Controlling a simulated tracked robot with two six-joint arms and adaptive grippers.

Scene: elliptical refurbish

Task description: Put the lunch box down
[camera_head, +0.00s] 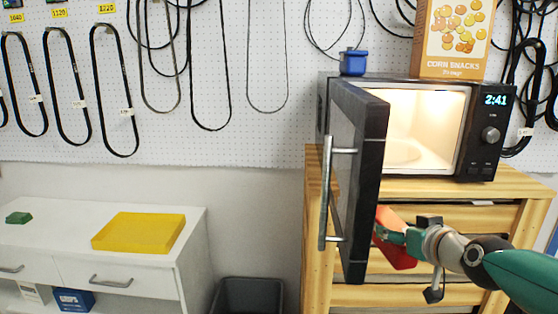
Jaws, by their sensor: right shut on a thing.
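A red box-like thing (398,256), likely the lunch box, is in front of the wooden drawer stand, below and in front of the microwave opening. It looks tilted. Its left part is hidden behind the open microwave door, and my gripper covers some of it. My right gripper (392,232) reaches in from the right and is shut on the red thing, holding it in the air. My left gripper is not in view.
The open microwave (425,125) is lit inside, with its dark door (358,190) swung out beside my right gripper.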

